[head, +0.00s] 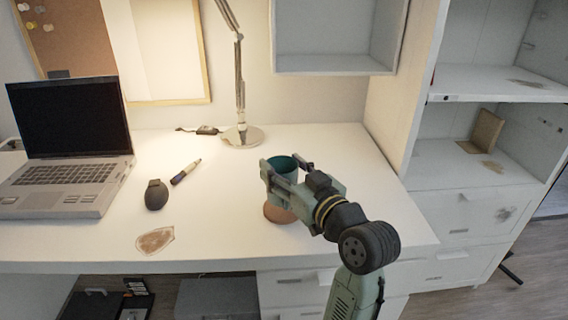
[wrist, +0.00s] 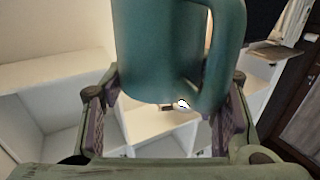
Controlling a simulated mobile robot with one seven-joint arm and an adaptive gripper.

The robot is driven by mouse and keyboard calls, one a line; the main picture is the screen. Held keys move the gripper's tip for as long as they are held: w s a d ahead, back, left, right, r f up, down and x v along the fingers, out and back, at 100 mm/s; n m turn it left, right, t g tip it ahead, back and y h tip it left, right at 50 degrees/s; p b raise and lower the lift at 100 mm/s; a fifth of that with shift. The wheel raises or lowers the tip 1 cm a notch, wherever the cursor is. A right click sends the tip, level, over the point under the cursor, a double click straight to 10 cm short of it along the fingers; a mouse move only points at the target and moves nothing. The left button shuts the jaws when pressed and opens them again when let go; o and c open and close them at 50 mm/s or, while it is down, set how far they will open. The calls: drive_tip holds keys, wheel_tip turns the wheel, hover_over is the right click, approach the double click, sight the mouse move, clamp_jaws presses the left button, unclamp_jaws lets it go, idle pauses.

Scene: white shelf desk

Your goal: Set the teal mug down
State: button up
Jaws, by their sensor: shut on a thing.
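The teal mug (head: 284,163) is upright between the fingers of my gripper (head: 287,170), over the right part of the white desk. My gripper is shut on it. In the wrist view the mug (wrist: 160,55) fills the upper middle, with its handle on the right, between the two fingers of my gripper (wrist: 167,105). A brown round object (head: 278,213) shows on the desk just below the gripper, partly hidden by it. I cannot tell whether the mug touches anything below.
The desk (head: 225,225) has free room left of the gripper. A lamp base (head: 242,136) stands behind. A dark mouse-like object (head: 156,195), a marker (head: 186,172), a brown patch (head: 155,240) and a laptop (head: 70,150) are further left. A shelf unit (head: 395,95) rises at right.

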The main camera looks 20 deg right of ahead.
sight(282, 171)
drive_tip(key=w, duration=0.2)
drive_tip(key=shift+w+d, duration=0.35)
drive_tip(key=shift+d, duration=0.05)
drive_tip(key=shift+w+d+f+p, duration=0.1)
drive_tip(key=shift+w+f+p, duration=0.05)
drive_tip(key=shift+f, duration=0.8)
drive_tip(key=shift+w+f+p, duration=0.1)
drive_tip(key=shift+f+p, duration=0.05)
drive_tip(key=shift+f, duration=0.75)
drive_tip(key=shift+f, duration=0.1)
drive_tip(key=o, duration=1.5)
drive_tip(key=shift+f, duration=0.1)
drive_tip(key=shift+c, duration=0.2)
drive_tip(key=shift+r, duration=0.2)
drive_tip(key=s+d+b, duration=0.2)
drive_tip(key=s, duration=0.9)
drive_tip(key=shift+s+d, duration=0.2)
drive_tip(key=shift+s, duration=0.2)
